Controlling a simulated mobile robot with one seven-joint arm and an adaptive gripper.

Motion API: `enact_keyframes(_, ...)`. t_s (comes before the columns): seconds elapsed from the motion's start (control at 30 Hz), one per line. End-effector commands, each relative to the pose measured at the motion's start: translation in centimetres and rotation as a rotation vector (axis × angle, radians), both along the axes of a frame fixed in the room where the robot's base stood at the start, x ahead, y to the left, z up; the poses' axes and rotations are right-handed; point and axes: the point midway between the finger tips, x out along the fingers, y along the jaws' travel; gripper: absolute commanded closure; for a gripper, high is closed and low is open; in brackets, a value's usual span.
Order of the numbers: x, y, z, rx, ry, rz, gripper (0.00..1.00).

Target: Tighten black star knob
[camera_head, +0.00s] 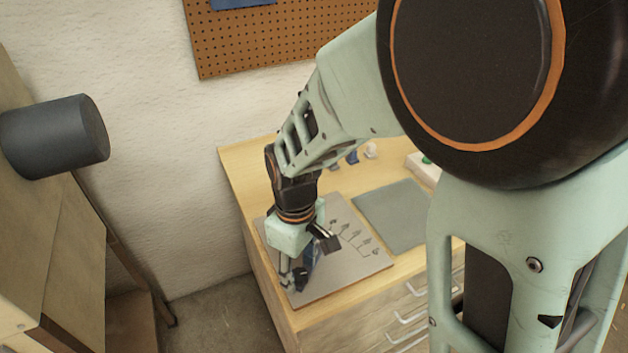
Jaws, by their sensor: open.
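My gripper (297,276) points down over the left part of a grey board (340,272) on the wooden bench. It is open, with its fingers low beside a dark blue part (312,262) that stands on the board. My gripper's body covers much of that part. I cannot make out a black star knob; small dark shapes near the fingertips are too small to tell apart. I cannot tell whether the fingers touch anything.
A grey-green mat (391,216) lies bare right of the board. Small blue and white items stand at the bench's back, near a pale box (424,168). A dark cylinder (56,136) juts out at left. Drawers with handles (407,316) are below the bench top.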

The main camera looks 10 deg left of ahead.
Motion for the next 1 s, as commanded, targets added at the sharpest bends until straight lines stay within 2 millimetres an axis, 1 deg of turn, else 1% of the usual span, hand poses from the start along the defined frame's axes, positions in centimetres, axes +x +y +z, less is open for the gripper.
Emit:
enact_keyframes(0.1,-0.03,-0.02,-0.49,-0.001,0.0,0.0,0.56)
enact_keyframes(0.33,-0.01,0.0,-0.51,0.0,0.0,0.0,0.56)
enact_keyframes(0.37,-0.01,0.0,-0.5,0.0,0.0,0.0,0.58)
enact_keyframes(0.7,0.0,0.01,-0.47,0.0,0.0,0.0,0.95)
enact_keyframes(0.73,0.0,0.01,-0.47,0.0,0.0,0.0,0.98)
enact_keyframes(1.0,0.02,0.0,-0.44,0.001,0.0,-0.03,0.98)
